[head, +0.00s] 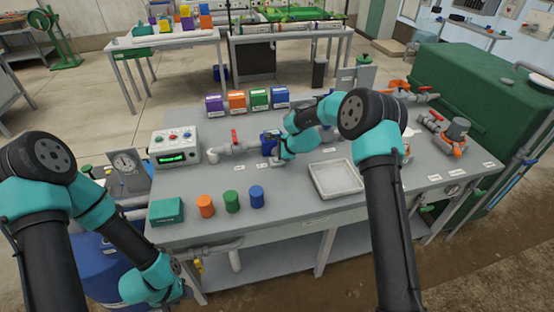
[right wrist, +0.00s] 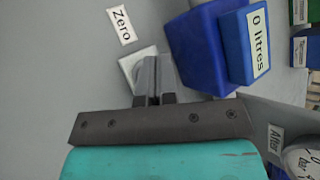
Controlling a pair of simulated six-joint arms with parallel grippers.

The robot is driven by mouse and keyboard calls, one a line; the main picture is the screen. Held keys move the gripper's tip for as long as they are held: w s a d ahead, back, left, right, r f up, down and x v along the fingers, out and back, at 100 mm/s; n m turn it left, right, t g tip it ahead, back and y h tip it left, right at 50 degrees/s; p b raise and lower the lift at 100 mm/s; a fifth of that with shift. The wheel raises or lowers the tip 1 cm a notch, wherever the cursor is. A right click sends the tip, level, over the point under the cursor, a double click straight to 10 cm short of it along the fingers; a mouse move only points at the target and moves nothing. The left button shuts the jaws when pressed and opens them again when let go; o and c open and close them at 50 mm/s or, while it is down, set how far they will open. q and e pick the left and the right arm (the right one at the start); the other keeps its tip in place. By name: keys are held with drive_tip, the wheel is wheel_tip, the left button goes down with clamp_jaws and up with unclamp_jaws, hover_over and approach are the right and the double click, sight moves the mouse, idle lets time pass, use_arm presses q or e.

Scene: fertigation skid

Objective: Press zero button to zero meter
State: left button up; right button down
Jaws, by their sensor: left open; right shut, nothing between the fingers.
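The blue meter (head: 268,145) sits in the pipe run on the grey bench. In the right wrist view the blue meter (right wrist: 198,50) has a face reading "0 litres" (right wrist: 259,38). A "Zero" label (right wrist: 122,26) lies on the bench beside a pale square button (right wrist: 131,66). My right gripper (right wrist: 154,77) is shut and empty, its fingertips over the right part of the button, close beside the meter. I cannot tell whether they touch the button. In the head view my right gripper (head: 281,152) is at the meter's right side. My left gripper (head: 180,288) is open, low by the bench's front left.
A control box (head: 175,146) with a green display stands at the bench's left. Orange, green and blue cups (head: 231,201) stand in front, with a white tray (head: 336,179) to their right. Coloured boxes (head: 248,100) line the back edge. The front middle is mostly clear.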

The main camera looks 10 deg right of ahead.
drive_tip(key=shift+r, duration=0.1)
drive_tip(key=shift+r, duration=2.4)
